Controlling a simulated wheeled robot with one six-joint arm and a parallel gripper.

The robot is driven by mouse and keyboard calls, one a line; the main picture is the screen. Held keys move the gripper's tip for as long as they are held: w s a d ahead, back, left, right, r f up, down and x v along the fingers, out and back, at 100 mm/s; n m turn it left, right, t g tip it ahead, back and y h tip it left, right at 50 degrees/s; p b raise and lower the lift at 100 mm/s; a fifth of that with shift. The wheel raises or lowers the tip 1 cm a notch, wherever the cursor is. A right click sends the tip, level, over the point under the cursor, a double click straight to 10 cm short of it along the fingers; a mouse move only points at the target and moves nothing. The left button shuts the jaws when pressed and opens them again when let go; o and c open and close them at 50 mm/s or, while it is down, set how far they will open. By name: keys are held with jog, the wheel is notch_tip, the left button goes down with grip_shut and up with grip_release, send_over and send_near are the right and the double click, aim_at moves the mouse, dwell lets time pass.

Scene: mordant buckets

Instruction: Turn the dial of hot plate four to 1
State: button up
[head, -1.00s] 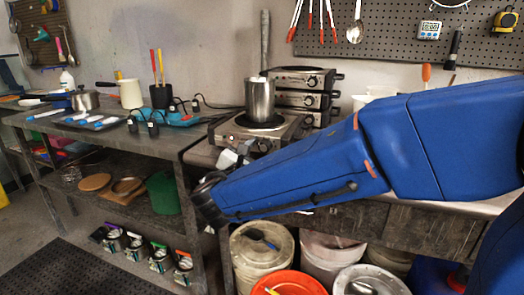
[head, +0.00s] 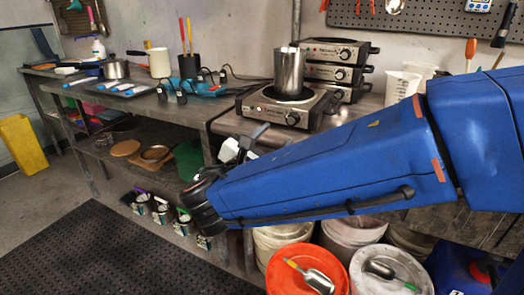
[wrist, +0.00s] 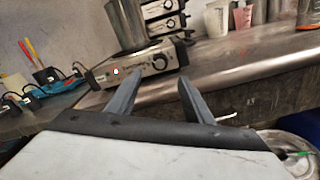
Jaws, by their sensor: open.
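A hot plate (head: 265,106) with a silver pot (head: 290,70) on it stands at the bench's front edge, its dial (head: 292,118) on the front face. In the wrist view this dial (wrist: 160,63) is just beyond my fingertips, beside a small lit lamp (wrist: 116,71). More hot plates (head: 330,50) are stacked behind, each with a front dial. No number is readable, so I cannot tell which is hot plate four. My gripper (wrist: 160,80) is open and empty, its fingers apart, short of the front hot plate. In the head view my arm partly hides it.
Measuring cups (head: 402,86) stand right of the stack. Below the bench are buckets, including one with an orange lid (head: 290,272) bearing a scoop.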

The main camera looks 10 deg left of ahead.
jog(key=v, duration=0.6)
jog(key=shift+s, duration=0.4)
jog(key=shift+a, duration=0.1)
